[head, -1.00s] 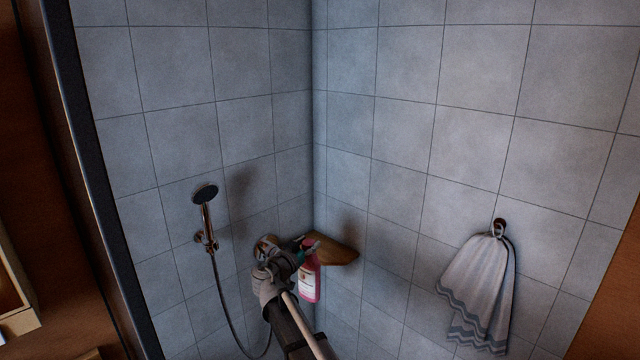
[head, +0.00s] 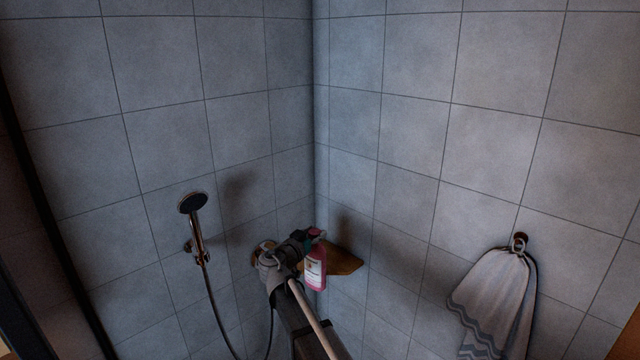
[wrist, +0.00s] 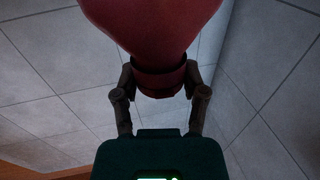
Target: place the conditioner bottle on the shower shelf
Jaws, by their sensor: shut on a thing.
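The pink conditioner bottle (head: 316,272) with a white label hangs upright from my gripper (head: 318,236), which is shut on its top. In the wrist view the red-pink bottle (wrist: 150,30) fills the top middle, with the fingers of my gripper (wrist: 160,82) on either side of its neck. The wooden corner shower shelf (head: 345,261) is fixed in the tiled corner, just right of and partly behind the bottle in the head view. The bottle hides part of the shelf. I cannot tell whether they touch.
A hand shower (head: 193,204) with its hose hangs on the left wall. A striped towel (head: 495,300) hangs from a hook on the right wall.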

